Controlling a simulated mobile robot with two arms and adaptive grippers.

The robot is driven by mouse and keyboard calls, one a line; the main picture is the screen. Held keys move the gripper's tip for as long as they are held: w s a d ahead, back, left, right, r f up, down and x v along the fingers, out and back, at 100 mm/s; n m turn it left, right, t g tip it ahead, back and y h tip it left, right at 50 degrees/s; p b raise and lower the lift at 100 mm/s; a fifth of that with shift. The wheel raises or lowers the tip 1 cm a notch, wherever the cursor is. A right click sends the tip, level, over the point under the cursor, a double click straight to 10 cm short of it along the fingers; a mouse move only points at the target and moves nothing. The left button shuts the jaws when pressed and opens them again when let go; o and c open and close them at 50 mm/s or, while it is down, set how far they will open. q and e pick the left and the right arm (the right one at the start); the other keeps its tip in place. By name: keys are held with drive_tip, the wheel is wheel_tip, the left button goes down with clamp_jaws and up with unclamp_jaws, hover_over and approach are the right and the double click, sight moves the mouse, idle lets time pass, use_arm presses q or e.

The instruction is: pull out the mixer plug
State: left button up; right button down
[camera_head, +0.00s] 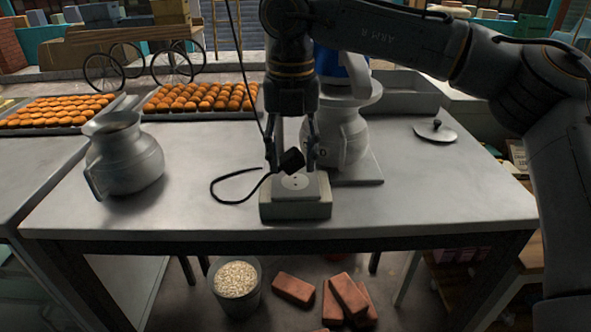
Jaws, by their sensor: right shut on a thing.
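My right gripper (291,154) points down over the table and is shut on the black mixer plug (290,161). The plug is tilted, and its black cord (236,201) loops out to the left on the table. Just below the plug is the grey socket box (296,208), with a round pale face whose small dark holes show. The plug looks to be above this face, apart from it. The mixer (345,140), with a pale jug-like body and a blue part on top, stands right behind my gripper and is partly hidden. My left gripper is out of view.
A metal jug (124,160) stands on the table at the left. Trays of orange buns (200,97) lie at the back left. A lid (435,132) lies at the right. The table's front right is clear. A bucket (237,283) and bricks (345,300) are on the floor.

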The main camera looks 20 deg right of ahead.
sight(292, 152)
drive_tip(key=shift+r+p, duration=1.25)
drive_tip(key=shift+r, duration=0.75)
